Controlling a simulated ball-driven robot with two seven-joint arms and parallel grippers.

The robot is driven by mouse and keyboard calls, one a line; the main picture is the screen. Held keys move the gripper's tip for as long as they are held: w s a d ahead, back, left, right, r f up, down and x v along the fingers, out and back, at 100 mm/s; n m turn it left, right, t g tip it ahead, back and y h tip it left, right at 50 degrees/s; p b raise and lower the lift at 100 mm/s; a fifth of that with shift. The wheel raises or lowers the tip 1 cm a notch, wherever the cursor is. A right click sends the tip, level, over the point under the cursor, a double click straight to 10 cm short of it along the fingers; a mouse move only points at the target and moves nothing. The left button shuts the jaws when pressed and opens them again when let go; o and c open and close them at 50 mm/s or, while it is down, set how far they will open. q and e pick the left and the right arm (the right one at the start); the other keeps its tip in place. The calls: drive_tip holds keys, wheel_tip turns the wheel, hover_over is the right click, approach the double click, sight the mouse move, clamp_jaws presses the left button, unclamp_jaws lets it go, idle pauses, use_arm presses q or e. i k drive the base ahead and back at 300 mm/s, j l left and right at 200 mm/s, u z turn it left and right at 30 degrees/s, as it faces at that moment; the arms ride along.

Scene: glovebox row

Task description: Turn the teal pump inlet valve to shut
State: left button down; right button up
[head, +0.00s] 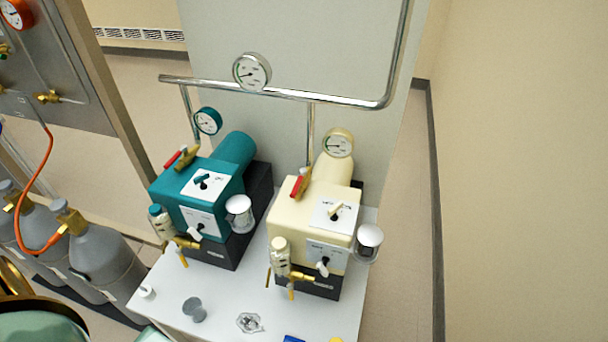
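The teal pump (218,174) stands on the left of the white bench, on a dark base. Its inlet valve (187,157) is a brass body on the back left of the pump's top, below the pipe, with a red lever (173,158). The lever points down to the left, away from the upright pipe; its exact angle to the bore is hard to tell at this size. A teal dial gauge (208,120) is above the valve.
A cream pump (322,213) with its own red-levered valve (297,187) stands right of the teal one. A steel pipe (300,95) with a gauge (252,71) runs above both. Grey gas cylinders (98,252) stand left. Small items lie on the bench (175,290) front.

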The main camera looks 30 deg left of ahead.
sight(184, 147)
drive_tip(key=j+u, duration=0.45)
drive_tip(key=i+j+u, duration=0.15)
drive_tip(key=j+u, duration=0.15)
drive_tip(key=u, duration=0.15)
drive_tip(key=i+j+u, duration=0.15)
drive_tip(key=j+u, duration=0.25)
